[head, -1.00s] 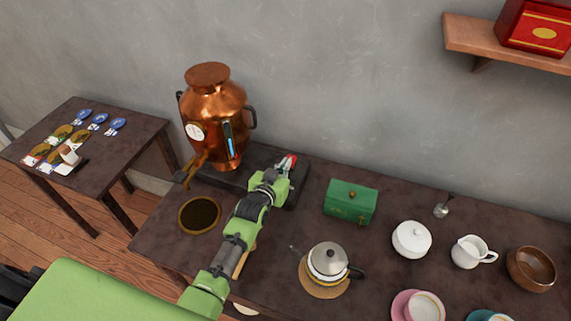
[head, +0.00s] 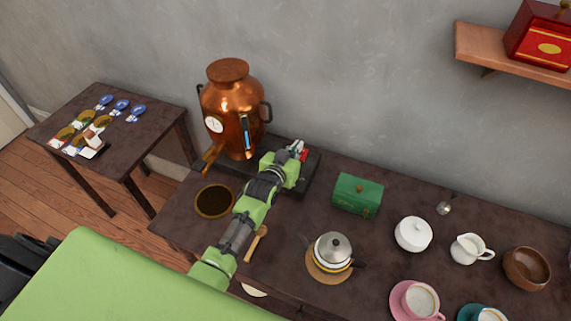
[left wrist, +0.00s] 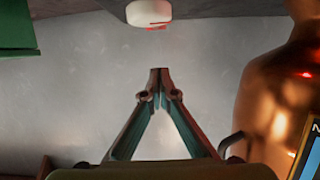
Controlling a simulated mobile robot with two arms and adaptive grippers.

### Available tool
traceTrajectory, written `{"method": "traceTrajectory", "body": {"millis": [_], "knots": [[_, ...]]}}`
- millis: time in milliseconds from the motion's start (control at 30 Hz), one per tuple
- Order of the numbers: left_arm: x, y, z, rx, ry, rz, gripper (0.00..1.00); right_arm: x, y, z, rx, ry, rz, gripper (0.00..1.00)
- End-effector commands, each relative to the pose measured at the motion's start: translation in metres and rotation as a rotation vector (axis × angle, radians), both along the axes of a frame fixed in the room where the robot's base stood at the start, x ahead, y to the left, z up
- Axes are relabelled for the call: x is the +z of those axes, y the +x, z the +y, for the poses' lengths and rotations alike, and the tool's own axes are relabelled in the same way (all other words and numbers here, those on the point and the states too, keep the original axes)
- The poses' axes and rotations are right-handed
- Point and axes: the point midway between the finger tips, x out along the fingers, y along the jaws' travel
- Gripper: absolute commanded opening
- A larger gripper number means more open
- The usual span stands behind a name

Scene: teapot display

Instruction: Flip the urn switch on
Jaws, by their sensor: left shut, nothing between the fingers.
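The copper urn (head: 236,110) stands upright on a dark base (head: 312,178) against the wall, with a dial and a blue-lit gauge on its front. A small red part (head: 304,154), likely the switch, shows at the base's right side, partly hidden by my left gripper (head: 297,148). In the left wrist view, a white rounded piece with a red edge (left wrist: 150,12) is at the top, beyond the shut, empty fingertips (left wrist: 160,72). A gap shows between them. The urn's copper body (left wrist: 285,95) is at the right there. My right gripper is not in view.
A green box (head: 357,195) sits right of the base, also at the upper left of the wrist view. A kettle (head: 333,250), a wooden spoon (head: 256,243) and a round dark dish (head: 214,202) are nearer. White crockery stands to the right.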

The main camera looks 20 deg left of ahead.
Motion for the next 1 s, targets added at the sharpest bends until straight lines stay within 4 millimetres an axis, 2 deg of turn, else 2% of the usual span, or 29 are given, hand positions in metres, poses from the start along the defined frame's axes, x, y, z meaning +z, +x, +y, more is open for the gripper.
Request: {"method": "traceTrajectory", "body": {"millis": [33, 100, 400, 600, 1000], "knots": [[-0.008, -0.017, 0.000, 0.000, 0.000, 0.007, 0.00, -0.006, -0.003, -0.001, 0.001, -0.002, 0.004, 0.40], [-0.007, -0.031, 0.001, 0.000, 0.000, 0.007, 0.00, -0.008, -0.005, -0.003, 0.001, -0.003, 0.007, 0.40], [-0.001, -0.083, 0.002, 0.000, 0.000, 0.004, 0.00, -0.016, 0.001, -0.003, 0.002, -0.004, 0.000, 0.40], [0.002, -0.097, 0.003, 0.000, 0.000, 0.004, 0.00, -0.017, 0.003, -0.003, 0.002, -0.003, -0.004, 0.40], [0.002, -0.098, 0.003, 0.000, 0.000, 0.004, 0.00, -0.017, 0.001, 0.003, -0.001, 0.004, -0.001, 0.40]]}}
